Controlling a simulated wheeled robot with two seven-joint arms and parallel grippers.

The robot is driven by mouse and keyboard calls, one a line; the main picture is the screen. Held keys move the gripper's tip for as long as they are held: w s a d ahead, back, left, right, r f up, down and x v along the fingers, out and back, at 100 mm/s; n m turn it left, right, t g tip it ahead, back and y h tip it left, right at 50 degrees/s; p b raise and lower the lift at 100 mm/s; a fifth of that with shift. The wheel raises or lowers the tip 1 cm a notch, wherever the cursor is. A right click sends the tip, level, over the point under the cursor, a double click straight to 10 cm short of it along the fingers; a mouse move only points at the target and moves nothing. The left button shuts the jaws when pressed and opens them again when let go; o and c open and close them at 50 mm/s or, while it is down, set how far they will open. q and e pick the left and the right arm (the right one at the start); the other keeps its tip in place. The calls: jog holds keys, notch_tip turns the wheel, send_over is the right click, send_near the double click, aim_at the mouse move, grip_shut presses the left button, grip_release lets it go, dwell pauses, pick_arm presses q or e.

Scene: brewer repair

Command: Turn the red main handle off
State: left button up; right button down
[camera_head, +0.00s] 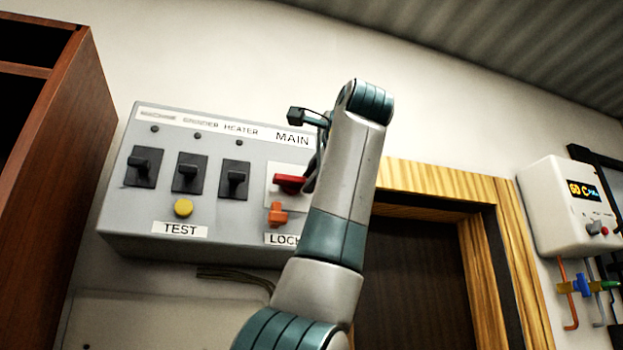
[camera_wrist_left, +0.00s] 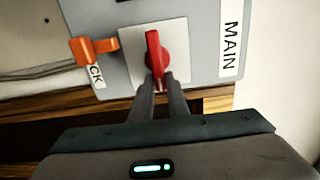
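The red main handle (camera_head: 289,182) sits on a pale plate under the MAIN label on the grey wall panel (camera_head: 255,180). It lies roughly horizontal in the head view. In the wrist view the handle (camera_wrist_left: 154,52) points down the picture, towards my gripper. My left gripper (camera_wrist_left: 161,82) has its two dark fingers close together, one on each side of the handle's near end, and looks shut on it. In the head view my left forearm hides most of the gripper and the panel's right edge. My right gripper is not in view.
An orange lock piece (camera_head: 277,214) sits just below the handle, above the LOCK label. Three black switches (camera_head: 188,173) and a yellow TEST button (camera_head: 183,208) are to the left. A wooden cabinet (camera_head: 60,150) stands far left; a white display box (camera_head: 572,208) hangs far right.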

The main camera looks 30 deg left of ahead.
pick_arm(q)
jog(key=o, duration=0.4)
jog(key=shift+c, duration=0.2)
